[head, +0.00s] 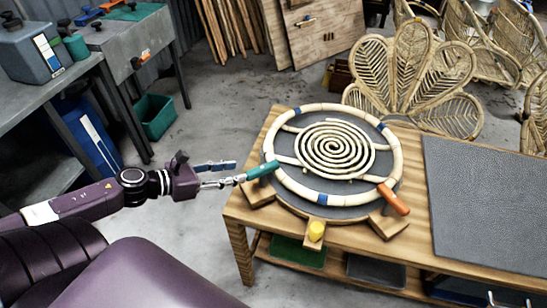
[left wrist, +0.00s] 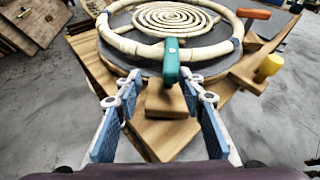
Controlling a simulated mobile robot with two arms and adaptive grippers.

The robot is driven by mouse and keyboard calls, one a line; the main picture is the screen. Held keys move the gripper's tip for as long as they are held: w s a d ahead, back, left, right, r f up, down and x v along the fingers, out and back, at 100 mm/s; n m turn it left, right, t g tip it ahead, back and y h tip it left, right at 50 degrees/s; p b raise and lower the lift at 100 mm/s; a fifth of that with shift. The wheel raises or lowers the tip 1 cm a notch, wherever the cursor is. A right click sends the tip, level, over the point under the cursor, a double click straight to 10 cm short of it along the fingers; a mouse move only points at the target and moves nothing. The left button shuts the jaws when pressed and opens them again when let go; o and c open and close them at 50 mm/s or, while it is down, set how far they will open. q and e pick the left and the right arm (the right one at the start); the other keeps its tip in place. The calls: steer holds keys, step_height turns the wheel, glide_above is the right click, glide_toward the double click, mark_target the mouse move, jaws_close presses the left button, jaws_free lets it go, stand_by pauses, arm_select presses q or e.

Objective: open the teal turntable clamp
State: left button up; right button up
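The teal clamp (head: 262,170) is a handle at the left rim of the round turntable, pointing out to the left past the pale rattan ring (head: 309,196). In the left wrist view the teal clamp (left wrist: 171,60) stands near the picture's middle, just beyond the fingertips. My left gripper (head: 238,172) is open, with its fingers at the outer end of the clamp. In the left wrist view my left gripper (left wrist: 161,80) has its blue-padded fingers spread apart, one on each side of the clamp's line. Contact with the clamp cannot be told. My right gripper is not in view.
The dark turntable (head: 285,139) with a rattan spiral (head: 335,149) sits on a wooden table (head: 240,208). An orange handle (head: 393,199) and a yellow knob (head: 316,231) stick out at its front. A grey mat (head: 490,200) lies at right.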

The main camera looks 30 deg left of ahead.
mark_target(260, 168)
arm_select(q)
steer(key=shift+m+h, duration=0.4)
steer(key=shift+m, duration=0.4)
steer(key=w+d, duration=0.2)
steer(key=d, duration=0.1)
steer(key=shift+w+d+r, duration=0.2)
steer(key=shift+w+r, duration=0.15)
steer(key=x, duration=0.2)
steer(key=shift+w+d+f, duration=0.15)
steer(key=shift+w, duration=0.15)
steer(key=shift+w+d+f, duration=0.25)
steer(key=shift+w+d, duration=0.05)
steer(key=shift+w, duration=0.2)
steer(key=shift+w+d+f, duration=0.25)
steer(key=shift+w+d, duration=0.05)
steer(key=shift+w, duration=0.15)
steer(key=shift+f, duration=0.1)
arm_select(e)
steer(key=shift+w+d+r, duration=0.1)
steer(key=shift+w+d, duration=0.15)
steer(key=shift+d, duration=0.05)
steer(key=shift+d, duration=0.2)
arm_select(q)
jaws_close()
